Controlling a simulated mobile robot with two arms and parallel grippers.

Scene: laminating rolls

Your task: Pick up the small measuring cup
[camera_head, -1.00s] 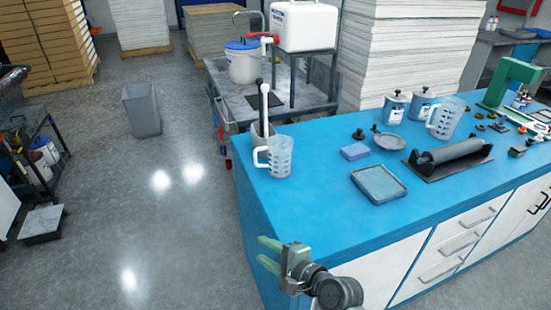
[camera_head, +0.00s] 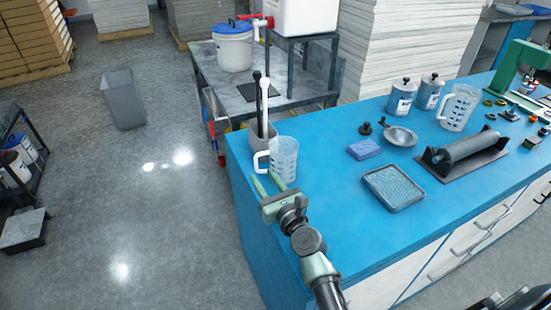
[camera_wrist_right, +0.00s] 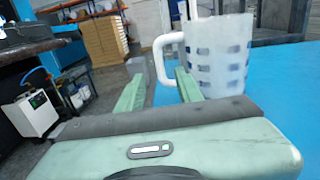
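The small measuring cup (camera_head: 285,160) is clear with blue marks and a white handle on its left side. It stands upright at the left end of the blue table (camera_head: 330,235). My right gripper (camera_head: 263,177) is open, with its green fingers just in front of the handle. In the right wrist view, the cup (camera_wrist_right: 222,60) stands ahead and to the right, and its handle (camera_wrist_right: 160,60) shows beyond the gap between the open fingertips (camera_wrist_right: 160,74). I cannot tell whether they touch. My left gripper is not in view.
A holder (camera_head: 257,140) with upright tools stands just behind the cup. A larger measuring jug (camera_head: 459,108), a blue sponge (camera_head: 363,149), a grey tray (camera_head: 393,187) and a roller (camera_head: 464,150) are farther right. The table between the cup and tray is clear.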

